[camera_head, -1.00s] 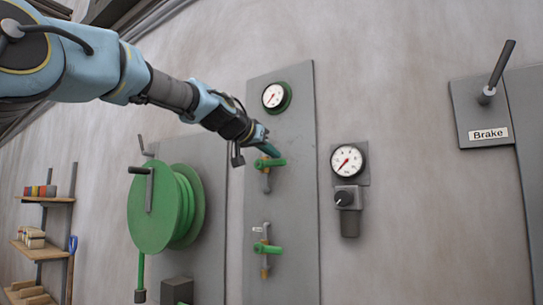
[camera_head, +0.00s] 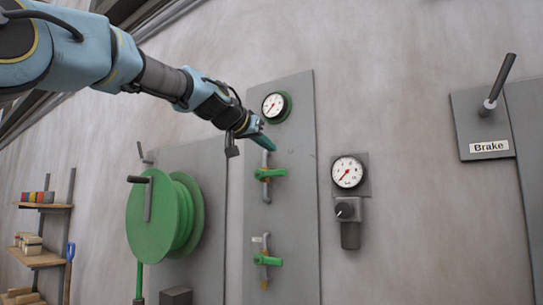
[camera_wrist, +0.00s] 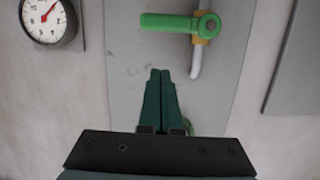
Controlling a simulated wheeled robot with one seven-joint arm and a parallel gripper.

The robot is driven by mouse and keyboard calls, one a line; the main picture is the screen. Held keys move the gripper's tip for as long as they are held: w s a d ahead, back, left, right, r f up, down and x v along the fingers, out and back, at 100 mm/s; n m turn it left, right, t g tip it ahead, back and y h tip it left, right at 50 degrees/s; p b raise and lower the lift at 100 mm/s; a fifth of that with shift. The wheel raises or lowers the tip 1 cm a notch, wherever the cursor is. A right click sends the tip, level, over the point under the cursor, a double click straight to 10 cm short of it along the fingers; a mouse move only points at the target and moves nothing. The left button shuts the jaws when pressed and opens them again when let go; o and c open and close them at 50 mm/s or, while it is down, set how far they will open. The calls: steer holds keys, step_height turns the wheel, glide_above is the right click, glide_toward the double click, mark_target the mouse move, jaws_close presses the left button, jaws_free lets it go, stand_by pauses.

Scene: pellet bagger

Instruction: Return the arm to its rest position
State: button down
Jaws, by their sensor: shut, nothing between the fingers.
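My gripper (camera_head: 268,145) is at the end of my blue arm, which reaches in from the upper left in the head view. Its dark green fingers are together and hold nothing. In the wrist view my gripper (camera_wrist: 160,75) points toward a grey panel (camera_wrist: 125,60). An upper green valve handle (camera_head: 270,173) sits just below the fingertips in the head view and lies sideways. The same green handle (camera_wrist: 180,23) shows beyond the fingertips in the wrist view, with a gap between.
A lower green valve (camera_head: 267,260) and a gauge (camera_head: 275,106) are on the grey panel (camera_head: 300,215). To the right are a gauge with a knob (camera_head: 347,172) and the Brake lever (camera_head: 497,85). A green hose reel (camera_head: 155,220) and shelves (camera_head: 40,260) stand left.

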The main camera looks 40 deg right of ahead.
steer(key=b+v, duration=0.4)
steer(key=v, duration=0.3)
steer(key=shift+a, duration=0.35)
